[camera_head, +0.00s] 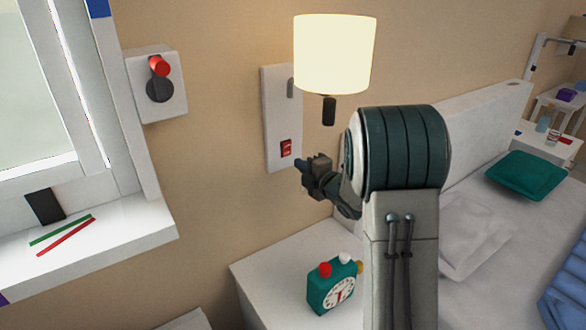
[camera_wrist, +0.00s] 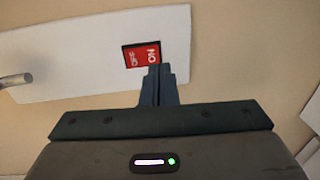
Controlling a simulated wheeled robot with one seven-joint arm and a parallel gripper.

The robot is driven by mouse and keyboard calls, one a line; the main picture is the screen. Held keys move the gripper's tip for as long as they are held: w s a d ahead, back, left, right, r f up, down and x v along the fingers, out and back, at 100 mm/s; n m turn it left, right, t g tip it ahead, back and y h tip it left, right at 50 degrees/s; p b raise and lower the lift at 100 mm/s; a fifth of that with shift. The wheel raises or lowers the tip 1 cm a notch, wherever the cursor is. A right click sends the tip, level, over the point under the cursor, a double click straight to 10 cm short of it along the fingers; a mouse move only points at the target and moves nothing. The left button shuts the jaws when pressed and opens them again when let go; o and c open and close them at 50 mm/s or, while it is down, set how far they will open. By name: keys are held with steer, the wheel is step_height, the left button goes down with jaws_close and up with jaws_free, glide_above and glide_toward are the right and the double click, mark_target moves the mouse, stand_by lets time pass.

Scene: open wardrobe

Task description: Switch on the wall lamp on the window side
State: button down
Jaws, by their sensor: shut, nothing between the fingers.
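The wall lamp on the window side has a bright cream shade (camera_head: 334,53) that looks lit. Its white wall plate (camera_head: 281,110) carries a red rocker switch (camera_head: 286,148) low down. The switch also shows in the wrist view (camera_wrist: 141,55), with ON and OFF lettering. My gripper (camera_head: 301,164) is shut and empty, with its fingertips just below and right of the switch. In the wrist view the fingertips (camera_wrist: 159,72) overlap the switch's lower edge at the ON end. I cannot tell whether they touch it.
A nightstand (camera_head: 260,268) with a green alarm clock (camera_head: 332,287) stands below my arm. The bed (camera_head: 480,225) lies to the right. A second wall lamp (camera_head: 562,42) is far right.

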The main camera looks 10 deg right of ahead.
steer(key=f+b+v, duration=0.1)
steer(key=f+v, duration=0.1)
steer(key=v, duration=0.7)
steer(key=shift+s+d, duration=0.15)
steer(key=shift+s, duration=0.2)
steer(key=s+d+r+m+g+h+p, duration=0.3)
steer(key=s+r+m+g+h+p, duration=0.4)
steer(key=m, duration=0.7)
steer(key=s+a+m+g, duration=0.2)
steer(key=s+m, duration=0.1)
steer(key=s, duration=0.4)
steer(key=s+a+m+g+p, duration=0.1)
steer(key=s+a+m+g, duration=0.1)
steer(key=s, duration=0.5)
steer(key=s+a+r+m+g+p, duration=0.1)
steer(key=s+a+m, duration=0.2)
steer(key=s, duration=0.4)
steer(key=shift+m+g, duration=0.4)
steer(key=shift+m, duration=0.2)
steer(key=shift+a, duration=0.1)
